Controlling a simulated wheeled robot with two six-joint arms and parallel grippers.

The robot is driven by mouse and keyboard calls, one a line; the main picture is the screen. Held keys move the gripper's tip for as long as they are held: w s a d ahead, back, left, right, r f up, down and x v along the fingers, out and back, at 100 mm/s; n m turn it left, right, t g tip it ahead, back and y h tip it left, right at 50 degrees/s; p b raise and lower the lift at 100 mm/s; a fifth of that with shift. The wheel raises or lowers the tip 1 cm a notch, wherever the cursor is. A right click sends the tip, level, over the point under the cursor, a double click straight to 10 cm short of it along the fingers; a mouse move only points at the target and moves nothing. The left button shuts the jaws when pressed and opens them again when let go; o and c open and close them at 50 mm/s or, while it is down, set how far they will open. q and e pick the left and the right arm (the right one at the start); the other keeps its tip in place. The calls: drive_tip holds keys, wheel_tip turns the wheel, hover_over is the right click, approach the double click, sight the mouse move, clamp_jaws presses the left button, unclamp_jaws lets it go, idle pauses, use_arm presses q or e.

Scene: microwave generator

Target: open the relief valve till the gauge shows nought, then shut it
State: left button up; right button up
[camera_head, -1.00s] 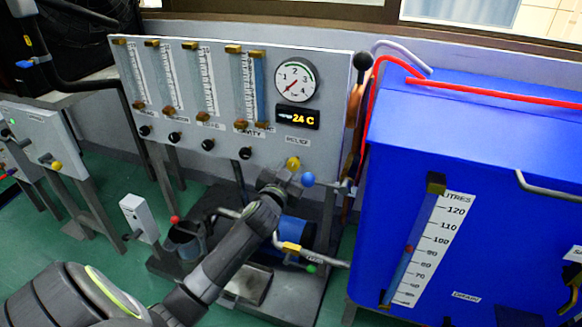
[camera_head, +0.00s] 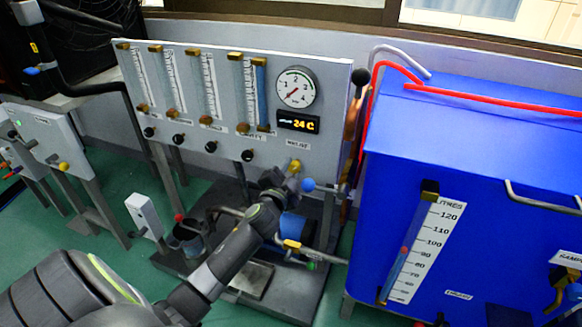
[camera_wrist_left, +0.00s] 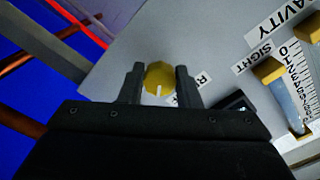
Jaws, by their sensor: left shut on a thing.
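The yellow relief valve knob (camera_head: 295,165) is on the lower right of the grey panel, below the RELIEF label (camera_head: 297,144). My left gripper (camera_head: 287,177) is at the knob. In the left wrist view the knob (camera_wrist_left: 160,75) sits between the two fingers of my gripper (camera_wrist_left: 160,84), which are shut on it. A white mark on the knob points toward the bottom of that picture. The exact reading is too small to tell. My right gripper is out of view.
A display (camera_head: 298,123) under the gauge reads 24 C. Flow tubes (camera_head: 208,88) and black knobs (camera_head: 248,156) lie left of the valve. A blue-ended lever (camera_head: 308,185) is close right of my gripper. A large blue tank (camera_head: 400,170) stands at right.

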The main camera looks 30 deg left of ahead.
use_arm(q)
drive_tip(key=m+p, duration=0.1)
drive_tip(key=m, duration=0.2)
drive_tip(key=shift+r+m+p, duration=0.1)
drive_tip(key=shift+m+p, duration=0.2)
drive_tip(key=shift+m, duration=0.1)
drive_tip(key=shift+m+p, duration=0.7)
drive_tip(key=shift+m, duration=1.2)
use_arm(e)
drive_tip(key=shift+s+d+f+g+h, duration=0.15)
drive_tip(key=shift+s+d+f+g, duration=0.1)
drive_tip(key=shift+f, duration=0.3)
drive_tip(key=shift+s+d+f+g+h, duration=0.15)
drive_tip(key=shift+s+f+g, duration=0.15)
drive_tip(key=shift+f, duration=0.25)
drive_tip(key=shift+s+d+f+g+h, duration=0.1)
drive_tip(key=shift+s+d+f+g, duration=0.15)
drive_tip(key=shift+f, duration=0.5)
use_arm(q)
drive_tip(key=o, duration=1)
drive_tip(key=shift+s, duration=0.1)
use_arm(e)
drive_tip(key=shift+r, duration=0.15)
